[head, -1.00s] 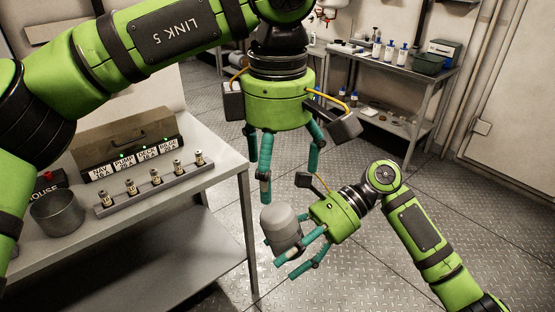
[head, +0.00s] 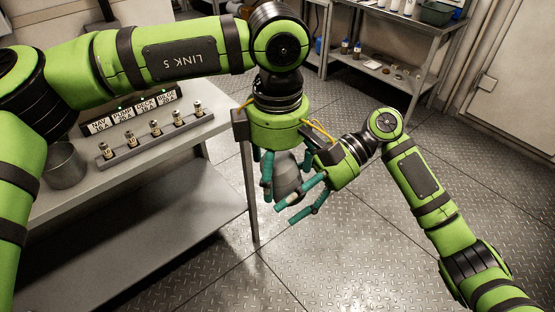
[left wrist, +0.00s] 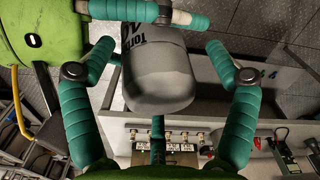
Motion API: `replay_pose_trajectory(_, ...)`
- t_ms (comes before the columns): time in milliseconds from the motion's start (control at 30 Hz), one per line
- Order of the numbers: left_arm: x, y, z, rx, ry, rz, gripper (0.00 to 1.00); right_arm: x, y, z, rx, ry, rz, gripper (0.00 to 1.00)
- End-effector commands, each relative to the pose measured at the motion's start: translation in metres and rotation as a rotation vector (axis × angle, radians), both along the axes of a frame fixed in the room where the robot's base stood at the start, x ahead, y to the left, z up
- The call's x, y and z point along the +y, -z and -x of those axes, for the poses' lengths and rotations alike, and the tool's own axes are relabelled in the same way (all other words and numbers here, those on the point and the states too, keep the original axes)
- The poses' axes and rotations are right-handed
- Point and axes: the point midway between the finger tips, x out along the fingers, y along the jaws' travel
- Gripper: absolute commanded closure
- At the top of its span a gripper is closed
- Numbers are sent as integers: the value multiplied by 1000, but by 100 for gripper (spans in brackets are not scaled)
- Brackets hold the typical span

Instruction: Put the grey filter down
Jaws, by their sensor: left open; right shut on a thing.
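The grey filter (head: 287,180) is a rounded canister held up in the air to the right of the bench. In the left wrist view the filter (left wrist: 160,78) shows a grey rounded end and black lettering near the top. My right gripper (head: 291,208) is shut on it from the right side. My left gripper (head: 284,188) points down over the filter, open, with its fingers spread around it. In the left wrist view, gaps show between the filter and the left gripper's side fingers. The filter is partly hidden by fingers in the head view.
The metal bench (head: 120,192) at the left holds a metal cup (head: 65,166), a rack of small cylinders (head: 155,140) and a labelled panel (head: 128,112). A shelf unit (head: 395,77) stands at the back right. The floor between is clear.

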Motion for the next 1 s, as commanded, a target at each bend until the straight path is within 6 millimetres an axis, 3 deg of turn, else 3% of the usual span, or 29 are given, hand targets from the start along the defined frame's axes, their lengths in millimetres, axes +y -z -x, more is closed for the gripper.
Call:
replay_pose_trajectory(67, 0, 0, 0, 0, 0, 0, 13, 0, -1, 0, -1, 0, -3, 86)
replay_pose_trajectory(100, 0, 0, 0, 0, 0, 0, 21, 0, -1, 0, -1, 0, -3, 86)
replay_pose_trajectory(267, 1, 0, 0, 1, 0, -3, 84, 0, -1, 0, -1, 1, -3, 86)
replay_pose_trajectory(333, 2, 0, 0, 1, -1, -6, 84, 0, -2, -1, -2, 2, -2, 86)
replay_pose_trajectory(367, 2, -1, 0, 1, -1, -6, 84, -1, -2, -1, -3, 3, -3, 26)
replay_pose_trajectory(400, 2, 0, 0, 1, -1, -6, 90, -1, -2, -1, -2, 3, -2, 10)
replay_pose_trajectory(433, 2, 0, 0, 1, -1, -7, 90, -1, -2, -1, -2, 3, -2, 2)
replay_pose_trajectory(833, 0, -1, 0, -1, 0, -1, 90, -2, -1, -1, 0, 1, 0, 2)
replay_pose_trajectory(1000, 0, -1, 0, -1, 0, 0, 90, -17, -9, -10, -2, 4, 1, 2)
